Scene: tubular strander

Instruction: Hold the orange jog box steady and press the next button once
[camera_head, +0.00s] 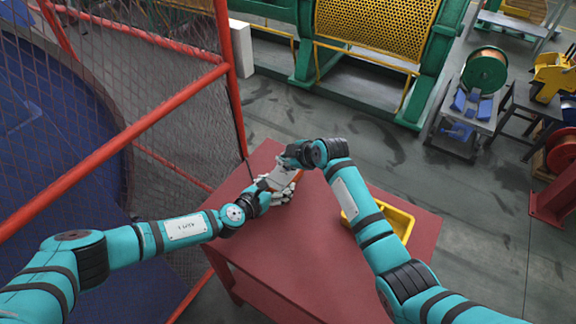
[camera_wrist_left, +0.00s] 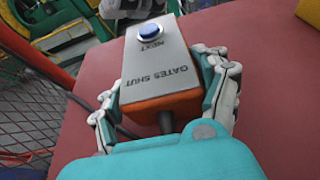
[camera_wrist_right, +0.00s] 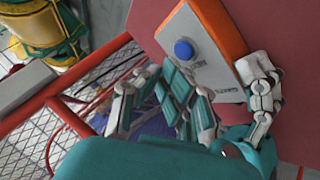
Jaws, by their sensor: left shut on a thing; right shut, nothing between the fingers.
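The jog box (camera_wrist_left: 158,72) has a grey top face and an orange body. Its round blue button (camera_wrist_left: 150,31), labelled NEXT, also shows in the right wrist view (camera_wrist_right: 184,50). The words GATES SHUT are on the same face. My left gripper (camera_wrist_left: 163,82) is shut on the box, with white fingers along both sides. In the head view, the left gripper (camera_head: 283,186) holds it over the red table. My right gripper (camera_wrist_right: 178,88) is shut and empty, its fingertips close to the box by the button. The button looks uncovered in the left wrist view; I see no contact.
The red table (camera_head: 290,270) lies below, with a yellow tray (camera_head: 400,222) on its right, partly behind my right arm. A red-framed mesh guard (camera_head: 165,100) stands at the left. A dark cable (camera_wrist_left: 128,131) runs near the box.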

